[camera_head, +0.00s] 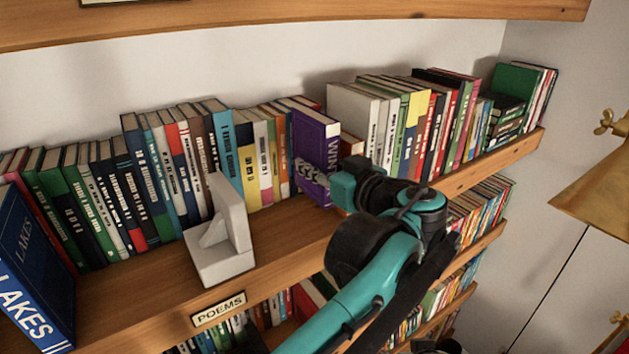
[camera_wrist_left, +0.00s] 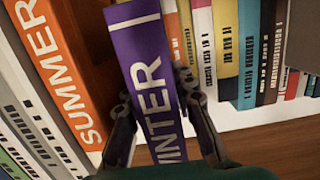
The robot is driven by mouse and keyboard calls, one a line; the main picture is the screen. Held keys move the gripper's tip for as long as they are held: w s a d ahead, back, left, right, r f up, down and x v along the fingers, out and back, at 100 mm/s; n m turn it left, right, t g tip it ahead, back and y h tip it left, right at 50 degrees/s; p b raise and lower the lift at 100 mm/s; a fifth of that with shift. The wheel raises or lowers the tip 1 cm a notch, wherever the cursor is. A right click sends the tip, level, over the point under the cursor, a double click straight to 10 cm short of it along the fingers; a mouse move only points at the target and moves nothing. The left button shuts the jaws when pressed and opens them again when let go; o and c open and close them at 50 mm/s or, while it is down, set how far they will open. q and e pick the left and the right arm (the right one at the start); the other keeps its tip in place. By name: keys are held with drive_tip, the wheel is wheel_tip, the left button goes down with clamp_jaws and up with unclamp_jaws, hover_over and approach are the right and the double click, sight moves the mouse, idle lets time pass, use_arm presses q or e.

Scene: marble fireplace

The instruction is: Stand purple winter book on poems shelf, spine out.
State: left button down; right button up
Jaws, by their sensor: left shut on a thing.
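The purple winter book (camera_head: 315,146) is upright at the row of books on the poems shelf (camera_head: 290,238), its lettered spine facing out. It also shows in the wrist view (camera_wrist_left: 143,60), tilted in the picture. My left gripper (camera_head: 318,186) is shut on its lower part, with one finger on each side. The book stands forward of the books to its left. Whether its bottom touches the shelf is hidden by the gripper. The POEMS label (camera_head: 218,309) is on the shelf's front edge, left of the book. My right gripper is not in view.
An orange SUMMER book (camera_wrist_left: 55,65) is close left of the winter book in the wrist view. A white bookend (camera_head: 225,240) stands near the shelf front. A blue LAKES book (camera_head: 32,275) is at far left. Bare shelf lies between bookend and gripper. A brass lamp (camera_head: 600,195) is at right.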

sight(314, 185)
use_arm(q)
drive_tip(key=shift+w+d+f, duration=0.2)
drive_tip(key=shift+w+f, duration=0.3)
drive_tip(key=shift+f, duration=0.35)
drive_tip(key=shift+s+a+f, duration=0.1)
drive_tip(key=shift+s+f, duration=0.05)
drive_tip(key=shift+f, duration=0.4)
drive_tip(key=shift+s+f, duration=0.15)
drive_tip(key=shift+f, duration=0.4)
drive_tip(key=shift+a+f+p, duration=0.15)
drive_tip(key=shift+f+p, duration=0.1)
drive_tip(key=shift+p, duration=0.2)
drive_tip(key=shift+f, duration=0.15)
drive_tip(key=shift+w+d+f, duration=0.15)
drive_tip(key=shift+w+d, duration=0.05)
drive_tip(key=shift+w, duration=0.05)
drive_tip(key=c, duration=1.4)
unclamp_jaws()
drive_tip(key=shift+o, duration=0.7)
drive_tip(key=shift+s+a, duration=0.25)
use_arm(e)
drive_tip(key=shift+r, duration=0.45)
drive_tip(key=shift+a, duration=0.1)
use_arm(q)
drive_tip(key=shift+d, duration=0.15)
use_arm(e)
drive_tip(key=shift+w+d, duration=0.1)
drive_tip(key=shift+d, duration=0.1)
